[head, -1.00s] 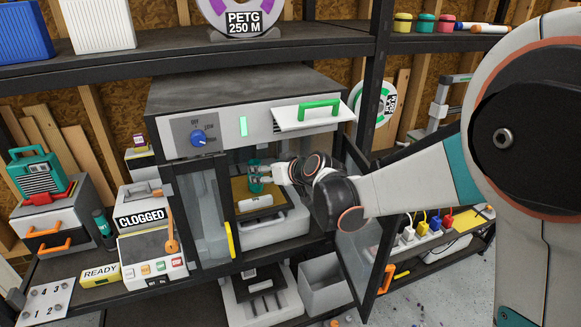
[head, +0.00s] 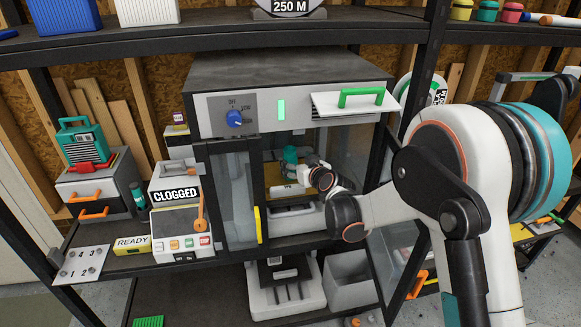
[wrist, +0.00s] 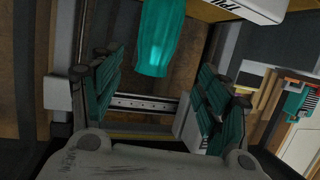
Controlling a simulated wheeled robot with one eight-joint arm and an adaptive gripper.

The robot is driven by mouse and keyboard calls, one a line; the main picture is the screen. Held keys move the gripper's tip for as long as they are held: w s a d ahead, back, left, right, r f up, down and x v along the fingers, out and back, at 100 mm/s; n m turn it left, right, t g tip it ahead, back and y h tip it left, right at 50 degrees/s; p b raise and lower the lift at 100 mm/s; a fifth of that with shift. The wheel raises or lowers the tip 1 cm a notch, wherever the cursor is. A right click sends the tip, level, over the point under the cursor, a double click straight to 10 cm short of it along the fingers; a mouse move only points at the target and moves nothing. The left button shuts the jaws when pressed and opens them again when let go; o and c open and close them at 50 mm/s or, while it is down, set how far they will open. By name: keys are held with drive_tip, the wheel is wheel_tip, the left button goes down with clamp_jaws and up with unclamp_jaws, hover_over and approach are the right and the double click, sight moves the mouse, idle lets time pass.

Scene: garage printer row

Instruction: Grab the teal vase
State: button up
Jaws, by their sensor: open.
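The teal vase (head: 290,154) stands inside the open printer enclosure, towards the back. In the wrist view the vase (wrist: 160,38) is at the top centre, just beyond and roughly between the fingertips. My gripper (wrist: 160,92) is open, with its teal finger pads spread to the left and right and nothing held between them. In the head view my wrist reaches into the enclosure from the right, close to the vase, and hides its lower part; the fingertips are hard to make out there.
A white lettered object (wrist: 250,8) lies beside the vase. The enclosure's left door (head: 233,200) with a yellow handle and a glass door (head: 393,265) at right flank the opening. A raised front flap (head: 355,102) with a green handle is above my arm.

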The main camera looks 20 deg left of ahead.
sight(293, 158)
drive_tip(key=x, duration=0.3)
drive_tip(key=shift+w+a+f+b, duration=0.1)
drive_tip(key=shift+w+b, duration=0.1)
drive_tip(key=shift+b, duration=0.2)
drive_tip(key=b+x, duration=0.1)
drive_tip(key=x, duration=0.1)
drive_tip(key=b+x, duration=0.1)
drive_tip(key=x, duration=0.1)
drive_tip(key=shift+w+f, duration=0.15)
drive_tip(key=shift+w, duration=0.2)
drive_tip(key=shift+w+a, duration=0.1)
drive_tip(key=shift+w, duration=0.15)
drive_tip(key=c, duration=1.2)
